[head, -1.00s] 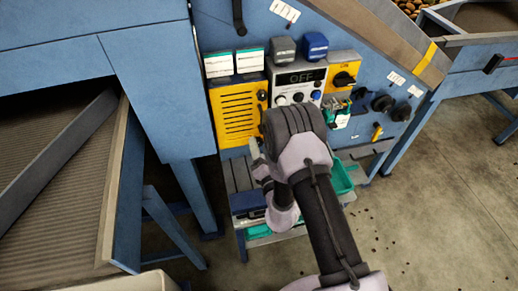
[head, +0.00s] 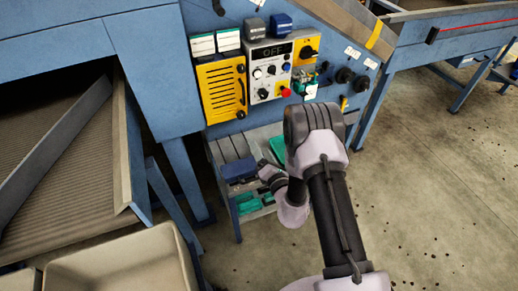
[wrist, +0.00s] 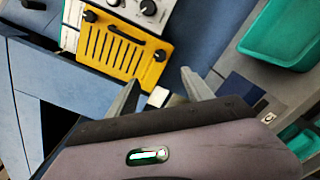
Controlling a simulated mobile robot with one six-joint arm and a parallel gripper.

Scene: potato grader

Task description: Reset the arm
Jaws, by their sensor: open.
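My arm reaches up from the bottom right of the head view, in front of the machine's control side. Beyond the fingers in the wrist view are the yellow slotted panel (wrist: 118,45) and the blue machine side. The same yellow panel (head: 222,91) is left of the grey control box (head: 268,74) in the head view; the box's display reads OFF.
A grey shelf stand (head: 234,148) with green trays (head: 279,147) is behind my forearm. A beige bin (head: 125,262) is at the bottom left. A ribbed conveyor (head: 60,175) lies at left. Open concrete floor (head: 440,200) is at right, with scattered dark bits.

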